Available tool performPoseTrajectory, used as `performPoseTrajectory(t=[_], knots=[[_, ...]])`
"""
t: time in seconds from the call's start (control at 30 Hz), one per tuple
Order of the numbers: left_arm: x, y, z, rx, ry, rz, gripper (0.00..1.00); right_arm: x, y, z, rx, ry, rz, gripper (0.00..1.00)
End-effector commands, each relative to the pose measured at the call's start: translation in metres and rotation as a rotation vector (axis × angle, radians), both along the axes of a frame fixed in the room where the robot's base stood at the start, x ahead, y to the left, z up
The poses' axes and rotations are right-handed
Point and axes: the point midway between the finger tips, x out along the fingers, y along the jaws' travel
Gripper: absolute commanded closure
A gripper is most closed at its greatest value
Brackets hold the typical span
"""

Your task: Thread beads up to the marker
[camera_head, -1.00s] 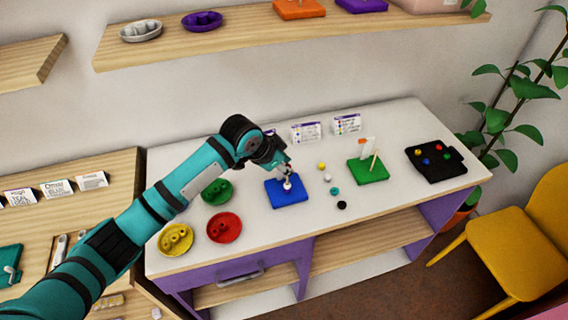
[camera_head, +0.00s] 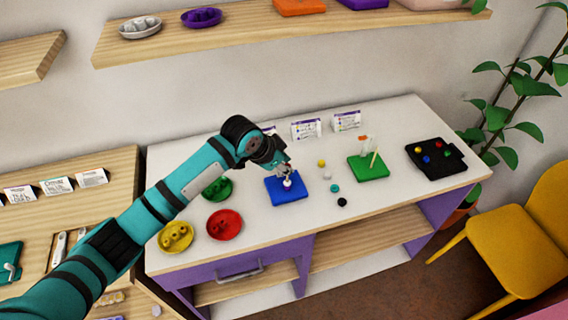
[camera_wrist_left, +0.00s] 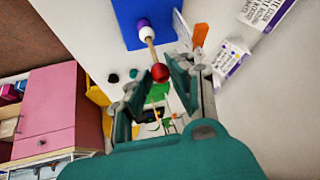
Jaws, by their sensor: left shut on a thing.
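A blue board (camera_head: 291,196) lies on the white table and also shows in the left wrist view (camera_wrist_left: 126,14). A thin wooden rod (camera_wrist_left: 151,50) rises from it, with a purple bead (camera_wrist_left: 142,22) lowest and a white bead (camera_wrist_left: 147,34) above it. A red bead (camera_wrist_left: 160,72) is farther up, near the rod's tip and apart from the white bead. My left gripper (camera_head: 286,173) is over the blue board, shut on the red bead, with its fingers (camera_wrist_left: 158,80) around it. An orange piece (camera_wrist_left: 200,35) shows beside the board; its base is hidden. My right gripper is not in view.
Loose yellow (camera_head: 321,163), white (camera_head: 327,175), teal (camera_head: 335,188) and black (camera_head: 342,202) beads lie right of the board. A green board with upright rods (camera_head: 367,173) and a dark tray (camera_head: 437,172) stand farther right. Yellow, red (camera_head: 224,237) and green dishes are at left.

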Motion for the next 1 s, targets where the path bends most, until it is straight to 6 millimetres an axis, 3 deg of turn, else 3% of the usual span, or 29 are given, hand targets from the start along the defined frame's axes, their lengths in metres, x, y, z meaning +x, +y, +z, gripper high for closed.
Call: performPoseTrajectory(t=[0.8, 0.83, 1.0], knots=[[0.000, 0.000, -0.017, 0.000, 0.000, 0.000, 0.92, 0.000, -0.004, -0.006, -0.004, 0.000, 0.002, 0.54], [0.000, 0.000, -0.017, 0.000, 0.000, 0.000, 0.77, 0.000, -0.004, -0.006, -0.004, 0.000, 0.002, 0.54], [0.000, 0.000, -0.017, 0.000, 0.000, 0.000, 0.54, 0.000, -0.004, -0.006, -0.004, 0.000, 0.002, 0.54]])
